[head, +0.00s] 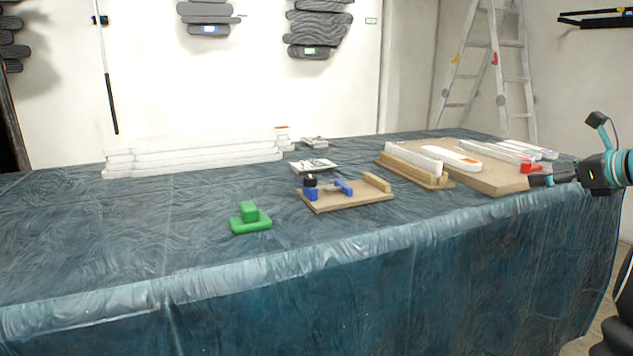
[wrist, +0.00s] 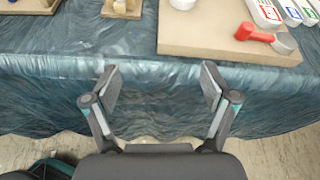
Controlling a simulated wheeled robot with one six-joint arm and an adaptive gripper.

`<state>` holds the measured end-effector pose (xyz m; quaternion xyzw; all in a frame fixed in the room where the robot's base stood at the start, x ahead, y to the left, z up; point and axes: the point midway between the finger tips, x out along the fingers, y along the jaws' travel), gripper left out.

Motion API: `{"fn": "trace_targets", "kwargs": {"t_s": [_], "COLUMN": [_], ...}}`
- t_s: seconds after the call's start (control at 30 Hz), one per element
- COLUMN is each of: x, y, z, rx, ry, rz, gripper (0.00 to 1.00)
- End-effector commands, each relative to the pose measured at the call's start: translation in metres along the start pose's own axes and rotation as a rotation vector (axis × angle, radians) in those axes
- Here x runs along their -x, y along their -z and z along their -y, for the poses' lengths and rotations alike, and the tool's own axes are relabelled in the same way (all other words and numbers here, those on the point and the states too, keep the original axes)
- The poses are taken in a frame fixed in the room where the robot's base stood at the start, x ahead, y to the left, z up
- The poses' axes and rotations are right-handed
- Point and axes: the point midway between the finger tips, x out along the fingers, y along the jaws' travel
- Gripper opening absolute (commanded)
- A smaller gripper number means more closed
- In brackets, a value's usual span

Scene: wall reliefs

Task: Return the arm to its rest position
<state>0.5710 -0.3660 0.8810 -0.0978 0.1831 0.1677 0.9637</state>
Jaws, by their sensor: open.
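My gripper (wrist: 160,84) is open and empty in the wrist view, its two fingers spread wide over the front edge of the covered table (wrist: 70,50). In the head view my gripper (head: 541,181) is at the right, by the table's right front part, with the arm coming in from the right edge. It appears near the red-handled tool (head: 530,168), which lies on the wooden board (head: 480,178). In the wrist view the red-handled tool (wrist: 255,33) lies beyond the right finger, apart from it.
A green block piece (head: 250,219) stands near the front edge. A wooden fixture with blue parts (head: 345,194) is mid-table, and a wooden holder (head: 412,168) stands beside the board. White stacked strips (head: 195,157) lie at the back left. A stepladder (head: 490,60) stands behind.

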Motion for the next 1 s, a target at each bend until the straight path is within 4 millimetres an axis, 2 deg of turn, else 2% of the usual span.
{"fn": "trace_targets", "kwargs": {"t_s": [0.17,0.27,0.43,0.5,0.57,0.67,0.7,1.0], "x": [0.001,-0.002,-0.008,-0.007,-0.008,-0.010,-0.010,0.005], "y": [0.014,0.032,0.081,0.104,0.122,0.145,0.152,0.182], "z": [0.005,0.005,-0.004,-0.017,-0.037,-0.087,-0.109,-0.256], "rx": [0.133,0.218,0.402,0.515,0.648,0.912,1.024,1.726], "ry": [0.017,0.014,-0.023,-0.060,-0.116,-0.252,-0.317,-0.747], "rz": [-0.044,-0.090,-0.210,-0.279,-0.344,-0.442,-0.472,-0.536], "gripper": [0.85,0.85,0.85,0.85,0.85,0.85,0.85,0.85]}}
